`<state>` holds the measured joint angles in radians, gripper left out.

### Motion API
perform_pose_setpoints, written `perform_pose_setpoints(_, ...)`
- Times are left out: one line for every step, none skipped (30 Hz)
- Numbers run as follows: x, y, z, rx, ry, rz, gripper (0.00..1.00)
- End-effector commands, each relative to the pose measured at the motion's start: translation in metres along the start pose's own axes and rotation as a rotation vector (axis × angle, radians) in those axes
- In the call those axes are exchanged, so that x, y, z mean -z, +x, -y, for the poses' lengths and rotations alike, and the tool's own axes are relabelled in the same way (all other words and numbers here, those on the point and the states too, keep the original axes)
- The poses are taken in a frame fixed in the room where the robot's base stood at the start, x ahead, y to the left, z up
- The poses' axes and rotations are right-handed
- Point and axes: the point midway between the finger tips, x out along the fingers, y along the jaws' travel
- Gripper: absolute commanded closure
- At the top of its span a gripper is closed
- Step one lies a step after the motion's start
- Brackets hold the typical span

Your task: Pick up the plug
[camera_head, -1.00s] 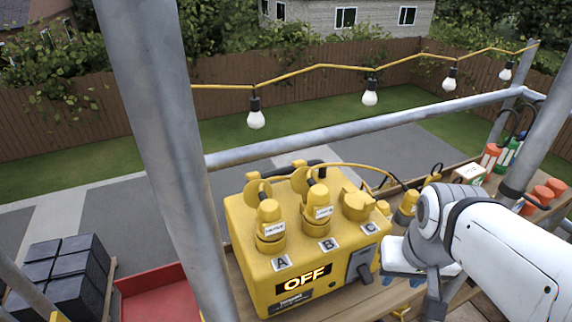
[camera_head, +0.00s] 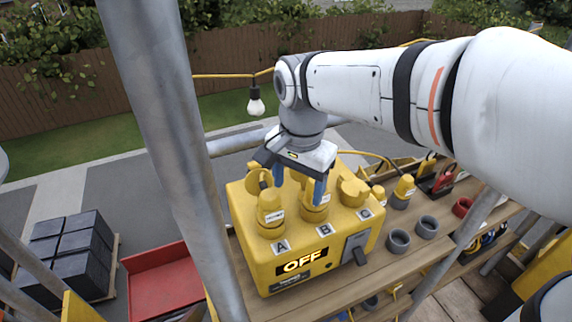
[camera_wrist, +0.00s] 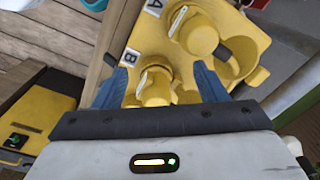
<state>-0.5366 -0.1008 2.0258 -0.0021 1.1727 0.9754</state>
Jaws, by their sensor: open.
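The yellow power box (camera_head: 250,258) stands on the wooden bench, its display reading OFF. A yellow plug (camera_head: 270,212) stands in socket A and another yellow plug (camera_head: 313,207) in socket B. Socket C (camera_head: 354,190) appears covered by its yellow lid. My gripper (camera_head: 298,188) points down over the box, open, its blue fingers around the top of plug B. In the wrist view plug B (camera_wrist: 156,87) shows between the spread blue fingers (camera_wrist: 160,78), and plug A (camera_wrist: 198,36) lies beyond. I cannot tell whether a finger touches plug B.
Another yellow plug-like piece (camera_head: 404,188) stands on the bench right of the box. Two grey cups (camera_head: 398,241) and a red ring (camera_head: 462,206) are nearby. A metal scaffold post (camera_head: 178,170) rises close to the left of the box. A bulb (camera_head: 255,103) hangs behind.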

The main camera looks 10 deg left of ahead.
Motion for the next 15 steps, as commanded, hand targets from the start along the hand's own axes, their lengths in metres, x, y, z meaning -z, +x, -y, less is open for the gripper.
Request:
perform_pose_setpoints(-0.006,-0.008,0.016,-0.009,0.02,0.008,0.34)
perform_pose_setpoints(-0.009,-0.01,0.023,-0.014,0.036,0.012,0.34)
perform_pose_setpoints(-0.013,-0.013,0.031,-0.021,0.056,0.016,0.34)
perform_pose_setpoints(-0.016,-0.014,0.036,-0.024,0.069,0.018,0.34)
perform_pose_setpoints(-0.018,-0.015,0.04,-0.028,0.081,0.02,0.34)
perform_pose_setpoints(-0.02,-0.017,0.044,-0.032,0.093,0.022,0.34)
perform_pose_setpoints(-0.022,-0.017,0.047,-0.034,0.1,0.023,0.34)
perform_pose_setpoints(-0.023,-0.016,0.049,-0.036,0.106,0.024,0.34)
perform_pose_setpoints(-0.024,-0.014,0.05,-0.038,0.112,0.025,0.34)
perform_pose_setpoints(-0.024,-0.011,0.051,-0.039,0.114,0.025,0.34)
perform_pose_setpoints(-0.024,-0.008,0.051,-0.039,0.115,0.026,0.34)
perform_pose_setpoints(-0.025,-0.003,0.05,-0.041,0.116,0.026,0.34)
perform_pose_setpoints(-0.025,0.001,0.05,-0.041,0.116,0.026,0.34)
perform_pose_setpoints(-0.024,0.004,0.05,-0.04,0.116,0.026,0.34)
perform_pose_setpoints(-0.025,0.008,0.05,-0.04,0.116,0.026,0.34)
